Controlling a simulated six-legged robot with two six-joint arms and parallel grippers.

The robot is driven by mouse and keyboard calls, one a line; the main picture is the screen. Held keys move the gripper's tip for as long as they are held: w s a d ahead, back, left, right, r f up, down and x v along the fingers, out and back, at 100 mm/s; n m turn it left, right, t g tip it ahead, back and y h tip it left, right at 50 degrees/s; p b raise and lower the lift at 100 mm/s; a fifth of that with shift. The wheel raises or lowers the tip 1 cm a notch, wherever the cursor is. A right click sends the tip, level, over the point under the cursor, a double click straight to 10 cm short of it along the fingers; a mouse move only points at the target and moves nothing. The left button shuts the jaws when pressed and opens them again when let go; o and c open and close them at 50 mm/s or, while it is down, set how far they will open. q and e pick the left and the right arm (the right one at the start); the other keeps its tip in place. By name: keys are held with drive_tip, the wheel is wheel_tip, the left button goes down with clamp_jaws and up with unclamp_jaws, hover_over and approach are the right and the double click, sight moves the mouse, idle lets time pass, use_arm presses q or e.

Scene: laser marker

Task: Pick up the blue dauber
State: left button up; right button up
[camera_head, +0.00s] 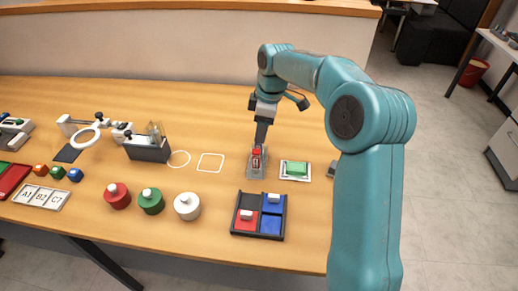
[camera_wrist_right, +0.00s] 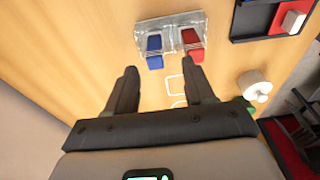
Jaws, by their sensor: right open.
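The blue dauber (camera_wrist_right: 154,48) stands in a clear holder (camera_wrist_right: 168,24) beside a red dauber (camera_wrist_right: 192,42), as the right wrist view shows. In the head view the holder (camera_head: 256,173) and the red dauber (camera_head: 256,152) show, but I cannot make out the blue one near my gripper. My right gripper (camera_head: 262,138) points down at the holder. In the right wrist view its two fingers (camera_wrist_right: 161,72) are apart with nothing between them, and the blue dauber lies ahead of the gap, apart from the fingers. My left gripper is not in view.
A dark tray (camera_head: 259,236) with red and blue compartments lies in front. Red (camera_head: 117,196), green (camera_head: 151,201) and white (camera_head: 187,206) jars stand to the left. The table behind the holder is clear.

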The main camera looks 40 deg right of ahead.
drive_tip(key=f, duration=0.2)
drive_tip(key=w+f, duration=0.1)
drive_tip(key=f, duration=0.2)
drive_tip(key=shift+w+f, duration=0.1)
drive_tip(key=shift+f, duration=0.25)
drive_tip(key=shift+a, duration=0.1)
clamp_jaws()
